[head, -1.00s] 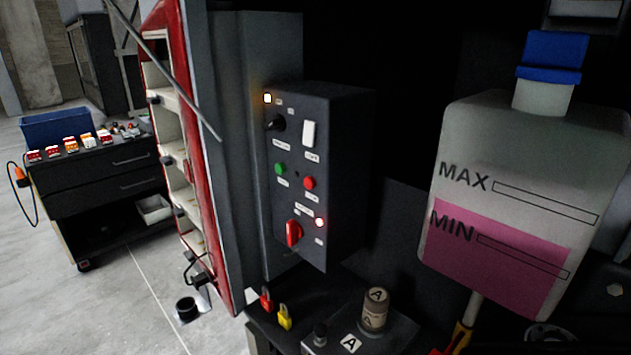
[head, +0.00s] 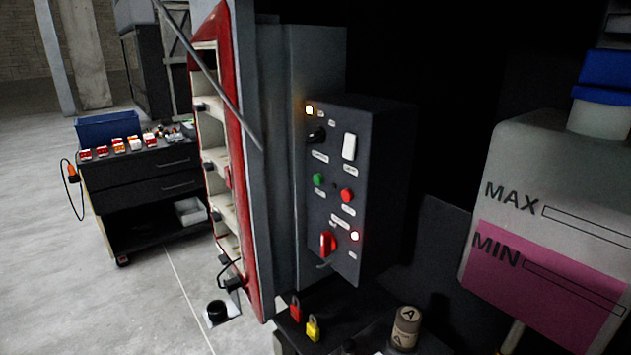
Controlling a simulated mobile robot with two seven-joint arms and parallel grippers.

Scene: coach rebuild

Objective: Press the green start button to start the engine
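The green start button (head: 319,180) is on the front of a dark control box (head: 384,180) in the middle of the head view. A red button (head: 347,196) sits to its right and slightly lower. Above them are a black knob (head: 317,135) and a white rocker switch (head: 349,147). A red rotary switch (head: 327,243) is near the bottom of the panel. An amber lamp (head: 309,110) at the top and a red lamp (head: 355,236) at the lower right are lit. Neither of my grippers is in view.
A translucent tank (head: 545,150) with pink fluid and a blue cap stands at the right. Red (head: 295,310) and yellow (head: 313,328) padlocks and a canister (head: 405,328) are below the box. An open red door (head: 262,270) stands left; a tool cart (head: 140,180) is beyond.

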